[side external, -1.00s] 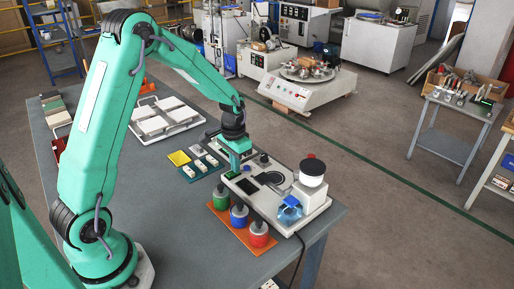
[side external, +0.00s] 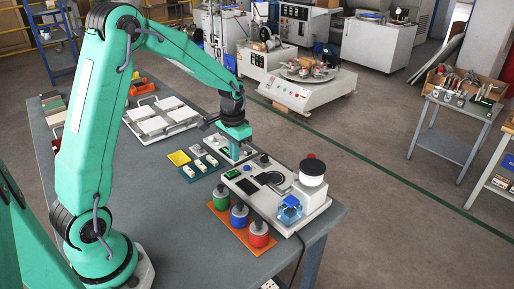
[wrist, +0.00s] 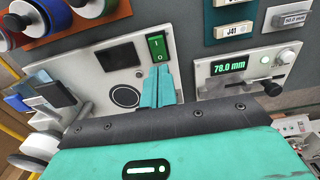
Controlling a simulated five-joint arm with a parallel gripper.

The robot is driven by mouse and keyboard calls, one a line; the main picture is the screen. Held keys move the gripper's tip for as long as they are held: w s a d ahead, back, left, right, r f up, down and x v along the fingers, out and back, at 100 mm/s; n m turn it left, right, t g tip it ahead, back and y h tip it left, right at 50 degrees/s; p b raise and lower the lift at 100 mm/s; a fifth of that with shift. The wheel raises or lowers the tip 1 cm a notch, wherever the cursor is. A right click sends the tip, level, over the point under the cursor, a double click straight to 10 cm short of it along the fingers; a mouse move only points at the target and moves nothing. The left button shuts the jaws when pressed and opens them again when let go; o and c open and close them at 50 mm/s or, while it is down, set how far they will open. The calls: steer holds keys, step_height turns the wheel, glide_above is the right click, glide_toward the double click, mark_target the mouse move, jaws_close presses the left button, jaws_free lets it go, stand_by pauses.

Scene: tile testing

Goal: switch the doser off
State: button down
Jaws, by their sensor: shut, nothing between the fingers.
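The doser (side external: 318,205) is a pale flat unit with a white, dark-capped container at its right end. Its green rocker switch (side external: 232,174) sits at the near-left corner. In the wrist view the switch (wrist: 157,46), marked I and O, is bright green; which side is pressed in I cannot tell. The doser's panel (wrist: 88,72) there has a dark screen and a round dark ring. My gripper (side external: 236,154) is shut and empty, raised a little behind the switch. In the wrist view its fingertips (wrist: 157,72) appear just below the switch, apparently apart from it.
A gauge (wrist: 240,68) reading 78.0 mm lies beside the doser. Red (side external: 259,234), blue (side external: 239,215) and green (side external: 220,196) bottles stand on an orange tray (side external: 230,226). Free tabletop (side external: 170,225) lies to the left.

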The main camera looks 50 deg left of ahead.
mark_target(235, 173)
step_height(235, 173, up, 3)
steer(key=shift+f, duration=0.15)
stand_by(0.3)
steer(key=s+d+r+t, duration=0.3)
steer(key=s+d+r, duration=0.3)
steer(key=s+r, duration=0.3)
steer(key=s+d+r+t, duration=0.1)
steer(key=s+d+r, duration=0.1)
steer(key=s, duration=0.3)
steer(key=s+d+r+t, duration=0.1)
steer(key=s+d+r, duration=0.1)
steer(key=s, duration=0.4)
steer(key=shift+d+r+t, duration=0.3)
steer(key=shift+d+r, duration=0.1)
steer(key=shift+r, duration=0.05)
stand_by(0.8)
